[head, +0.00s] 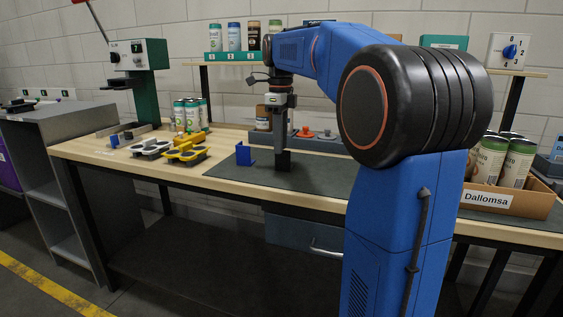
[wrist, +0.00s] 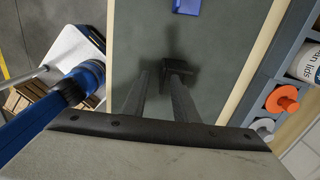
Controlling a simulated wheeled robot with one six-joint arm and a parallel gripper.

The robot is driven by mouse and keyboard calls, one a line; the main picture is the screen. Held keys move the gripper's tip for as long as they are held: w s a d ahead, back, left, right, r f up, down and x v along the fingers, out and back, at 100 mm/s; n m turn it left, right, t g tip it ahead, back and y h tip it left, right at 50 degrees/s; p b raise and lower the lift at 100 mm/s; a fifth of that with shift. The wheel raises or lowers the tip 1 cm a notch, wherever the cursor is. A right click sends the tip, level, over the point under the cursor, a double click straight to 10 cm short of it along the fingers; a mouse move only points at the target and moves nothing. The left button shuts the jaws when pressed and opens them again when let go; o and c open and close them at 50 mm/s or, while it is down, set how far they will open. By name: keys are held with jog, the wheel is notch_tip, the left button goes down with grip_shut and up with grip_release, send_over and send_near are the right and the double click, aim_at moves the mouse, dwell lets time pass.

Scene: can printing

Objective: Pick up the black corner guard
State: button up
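The black corner guard (wrist: 181,67) stands on the dark grey mat (wrist: 228,60) at my fingertips in the wrist view. My gripper (wrist: 160,76) points down over the mat, with a gap between its two fingers. The guard is at the right finger's tip; whether they touch I cannot tell. In the head view my gripper (head: 283,150) is low over the mat, and its dark fingers blend with the black guard. A blue corner guard (head: 246,155) stands on the mat just left of my gripper; it also shows at the top of the wrist view (wrist: 187,6).
A grey holder (head: 318,142) with orange and grey parts stands behind the mat. Yellow and grey fixtures (head: 185,153) and green-white cans (head: 187,112) are to the left. A cardboard box (head: 505,198) of cans is at right. The mat's front part is clear.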

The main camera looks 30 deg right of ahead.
aim_at(282, 171)
jog(key=shift+w+d+f, duration=0.1)
jog(key=shift+d+f, duration=0.05)
jog(key=shift+f, duration=1.2)
jog(key=shift+d+f, duration=0.15)
jog(key=shift+f, duration=1.2)
grip_shut()
